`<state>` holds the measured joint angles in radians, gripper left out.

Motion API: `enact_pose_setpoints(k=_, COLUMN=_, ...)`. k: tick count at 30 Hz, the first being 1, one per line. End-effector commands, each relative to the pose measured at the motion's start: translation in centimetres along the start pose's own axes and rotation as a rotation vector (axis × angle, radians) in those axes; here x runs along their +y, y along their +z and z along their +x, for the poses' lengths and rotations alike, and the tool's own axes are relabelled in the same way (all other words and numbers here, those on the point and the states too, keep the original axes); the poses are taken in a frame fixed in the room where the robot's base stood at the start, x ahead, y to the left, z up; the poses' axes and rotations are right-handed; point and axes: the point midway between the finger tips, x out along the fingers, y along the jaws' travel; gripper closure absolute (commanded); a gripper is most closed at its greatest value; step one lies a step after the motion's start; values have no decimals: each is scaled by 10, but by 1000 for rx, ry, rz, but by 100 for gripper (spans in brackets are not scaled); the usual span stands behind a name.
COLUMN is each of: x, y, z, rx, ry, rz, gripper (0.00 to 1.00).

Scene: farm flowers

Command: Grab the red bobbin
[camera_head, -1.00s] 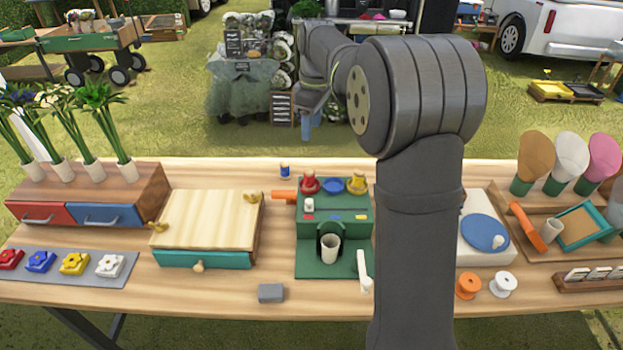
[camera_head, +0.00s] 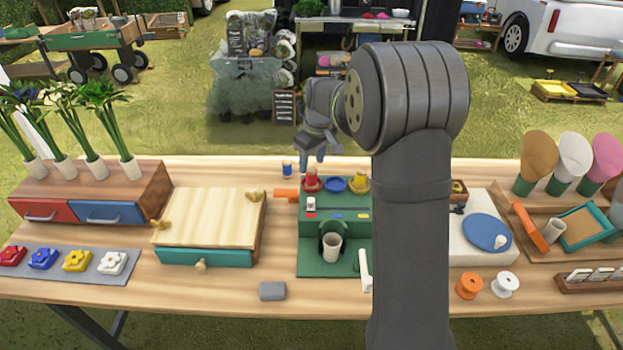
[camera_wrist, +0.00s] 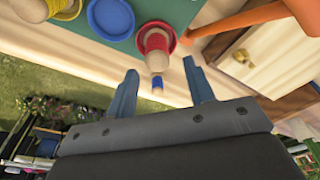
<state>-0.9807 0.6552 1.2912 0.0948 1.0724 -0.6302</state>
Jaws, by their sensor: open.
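The red bobbin (camera_head: 311,176) stands upright in a red dish (camera_head: 312,188) on top of the green stand (camera_head: 334,228). In the wrist view the red bobbin (camera_wrist: 156,42) lies just beyond the fingertips, roughly centred between them. My gripper (camera_head: 314,157) is above and slightly behind the red bobbin, fingers pointing down. In the wrist view my gripper (camera_wrist: 160,70) has its two fingers spread apart with nothing held. Its fingertips look apart from the bobbin.
A yellow bobbin (camera_head: 359,178) stands in its dish on the right, with an empty blue dish (camera_head: 334,184) between. A small blue bobbin (camera_head: 287,169) stands on the table behind the stand. An orange bar (camera_head: 285,194) sticks out at the stand's left.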

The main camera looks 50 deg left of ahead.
Motion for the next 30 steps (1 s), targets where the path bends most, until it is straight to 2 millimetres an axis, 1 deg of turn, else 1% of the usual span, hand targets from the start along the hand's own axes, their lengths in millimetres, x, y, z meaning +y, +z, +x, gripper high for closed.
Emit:
enact_pose_setpoints(k=1, x=0, y=0, z=4, rx=0, ry=0, rz=0, gripper=51)
enact_pose_setpoints(k=5, x=0, y=0, z=9, rx=0, ry=0, rz=0, gripper=51)
enact_pose_setpoints(k=8, x=1, y=1, z=18, rx=-2, ry=-1, rz=0, gripper=51)
enact_pose_setpoints(k=15, x=3, y=2, z=53, rx=-1, ry=-2, rz=0, gripper=51)
enact_pose_setpoints(k=18, x=3, y=1, z=58, rx=3, ry=1, rz=-1, gripper=51)
enact_pose_setpoints(k=23, x=4, y=1, z=57, rx=3, ry=1, rz=-1, gripper=51)
enact_pose_setpoints(k=27, x=4, y=1, z=57, rx=3, ry=1, rz=-1, gripper=79)
enact_pose_setpoints(k=29, x=4, y=1, z=57, rx=2, ry=1, rz=-1, gripper=91)
enact_pose_setpoints(k=30, x=4, y=1, z=57, rx=2, ry=1, rz=-1, gripper=94)
